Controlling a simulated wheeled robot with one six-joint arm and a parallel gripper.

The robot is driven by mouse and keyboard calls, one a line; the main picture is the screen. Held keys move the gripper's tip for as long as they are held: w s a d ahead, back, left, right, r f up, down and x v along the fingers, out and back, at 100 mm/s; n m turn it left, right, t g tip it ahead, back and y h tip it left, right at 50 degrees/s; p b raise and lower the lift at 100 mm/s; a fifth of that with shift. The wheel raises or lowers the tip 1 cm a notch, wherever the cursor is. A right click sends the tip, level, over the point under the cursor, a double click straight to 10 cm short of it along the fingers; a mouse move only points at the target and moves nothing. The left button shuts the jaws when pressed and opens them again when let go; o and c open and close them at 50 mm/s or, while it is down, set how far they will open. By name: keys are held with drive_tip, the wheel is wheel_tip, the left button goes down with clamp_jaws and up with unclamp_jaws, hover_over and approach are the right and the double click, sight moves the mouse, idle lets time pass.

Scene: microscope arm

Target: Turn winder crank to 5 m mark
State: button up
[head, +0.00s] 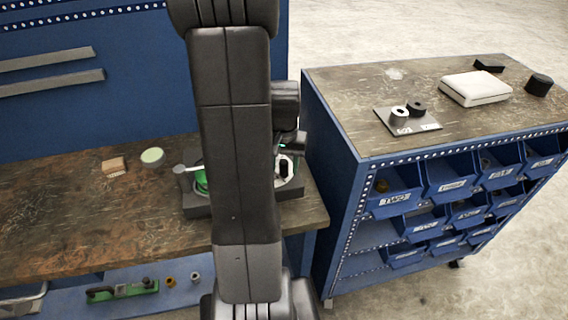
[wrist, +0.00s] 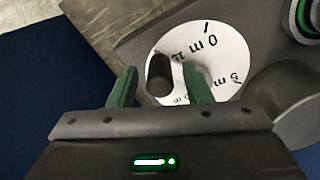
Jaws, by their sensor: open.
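In the wrist view, the white winder dial (wrist: 226,52) carries printed marks in metres, including a 0 near the top and a mark that looks like 5 at the right. A short black line sits at the dial's upper rim. The dark cylindrical crank knob (wrist: 160,82) stands at the dial's left edge. My gripper (wrist: 159,72) is open, with one green finger on each side of the knob; a gap shows on the left, and contact on the right is unclear. In the head view, my arm hides much of the winder's dark base (head: 291,190).
The winder stands near the right end of the wooden workbench (head: 60,215). A blue bin cabinet (head: 335,150) stands close on the right.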

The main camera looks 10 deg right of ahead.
clamp_jaws()
drive_tip(key=shift+d, duration=0.1)
idle(0.4)
